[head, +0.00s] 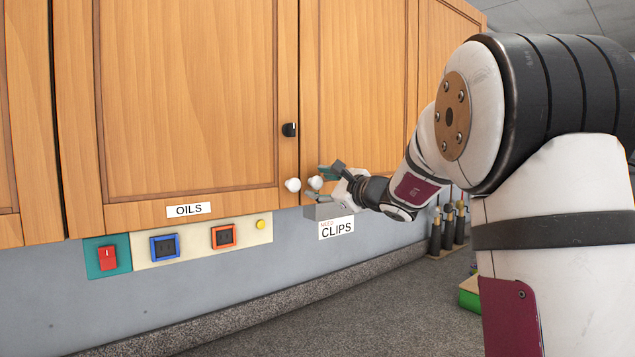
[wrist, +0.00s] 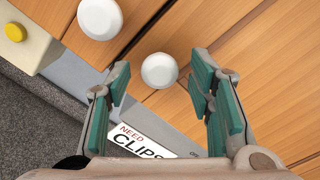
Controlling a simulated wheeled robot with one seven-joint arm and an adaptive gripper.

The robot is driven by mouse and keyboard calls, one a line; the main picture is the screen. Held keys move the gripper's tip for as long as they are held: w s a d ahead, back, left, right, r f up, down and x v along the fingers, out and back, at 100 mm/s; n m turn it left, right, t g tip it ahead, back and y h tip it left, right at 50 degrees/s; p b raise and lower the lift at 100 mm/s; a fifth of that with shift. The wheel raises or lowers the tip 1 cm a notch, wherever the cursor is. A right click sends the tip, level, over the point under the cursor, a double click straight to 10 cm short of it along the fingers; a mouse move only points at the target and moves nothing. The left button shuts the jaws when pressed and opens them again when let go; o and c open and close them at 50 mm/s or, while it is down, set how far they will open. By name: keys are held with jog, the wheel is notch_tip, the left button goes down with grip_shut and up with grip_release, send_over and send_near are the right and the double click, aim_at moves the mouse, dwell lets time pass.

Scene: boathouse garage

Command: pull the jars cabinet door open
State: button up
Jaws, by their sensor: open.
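The wooden cabinet door (head: 360,80) right of the door labelled OILS is closed. No JARS label is readable; the lower part of this door is partly hidden by my arm. Its round white knob (head: 315,182) is at the lower left corner, and it also shows in the wrist view (wrist: 159,71). My gripper (head: 331,172) is open at this knob. In the wrist view the knob appears between the two green-padded fingertips (wrist: 160,78), with gaps on both sides. I cannot tell whether the fingers reach around it in depth.
The OILS door (head: 190,90) is closed, its white knob (head: 292,185) close beside on the left. A black fitting (head: 289,130) sits above that knob. A grey holder with a CLIPS sign (head: 337,228) hangs just below my gripper. Switches (head: 165,246) line the wall below.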

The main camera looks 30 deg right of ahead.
jog(key=shift+w+a, duration=0.15)
jog(key=shift+w, duration=0.5)
grip_shut()
jog(key=shift+s, duration=0.1)
